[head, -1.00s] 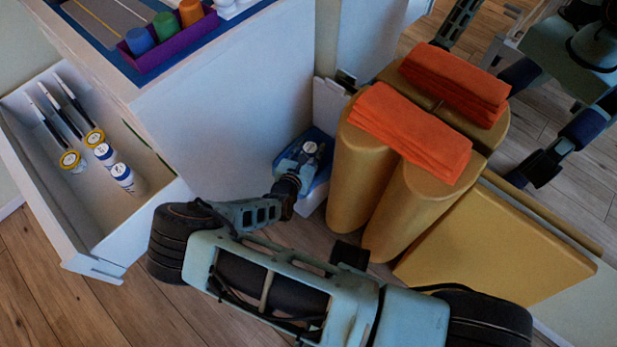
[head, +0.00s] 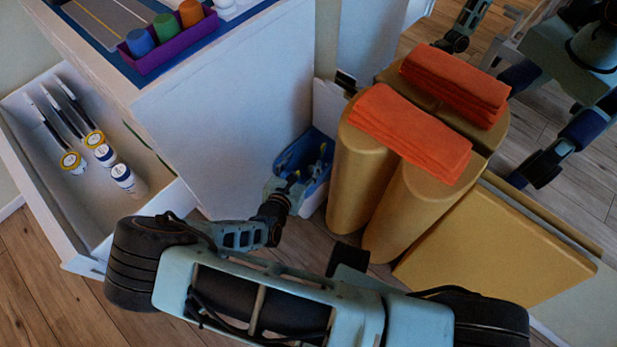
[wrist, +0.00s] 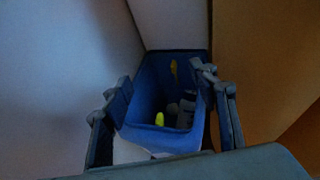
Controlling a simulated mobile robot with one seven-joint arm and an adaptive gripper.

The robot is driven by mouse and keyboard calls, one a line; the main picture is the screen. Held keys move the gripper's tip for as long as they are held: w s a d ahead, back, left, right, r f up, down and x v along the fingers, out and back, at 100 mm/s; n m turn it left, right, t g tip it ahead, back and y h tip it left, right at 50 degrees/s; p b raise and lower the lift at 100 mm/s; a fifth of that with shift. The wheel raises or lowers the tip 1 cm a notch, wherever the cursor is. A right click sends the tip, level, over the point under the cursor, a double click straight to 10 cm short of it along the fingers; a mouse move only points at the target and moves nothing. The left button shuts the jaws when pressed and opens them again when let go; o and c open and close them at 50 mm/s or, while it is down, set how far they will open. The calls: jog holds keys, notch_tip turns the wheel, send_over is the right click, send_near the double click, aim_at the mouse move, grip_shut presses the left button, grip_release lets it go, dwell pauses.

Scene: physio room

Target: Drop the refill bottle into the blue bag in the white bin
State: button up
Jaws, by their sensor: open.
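My gripper (head: 301,172) is at the mouth of the white bin (head: 313,200), beside the white cabinet. In the wrist view its two fingers (wrist: 163,88) are spread apart over the bin with nothing between them. The blue bag (head: 321,145) lines the bin; its blue inner wall also shows in the wrist view (wrist: 148,82). Inside the bag are dark grey shapes (wrist: 181,112) and yellow-green bits (wrist: 159,119). I cannot tell whether one of these is the refill bottle. The bin's front is partly hidden by my arm.
An open white drawer (head: 150,205) at left holds several small containers (head: 122,176) and pens. Tan bolsters (head: 360,185) with folded orange towels (head: 412,132) stand close right of the bin. A purple tray with cups (head: 170,40) is on the cabinet top.

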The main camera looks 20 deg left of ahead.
jog(key=v, duration=0.4)
jog(key=shift+r, duration=0.1)
dwell(0.3)
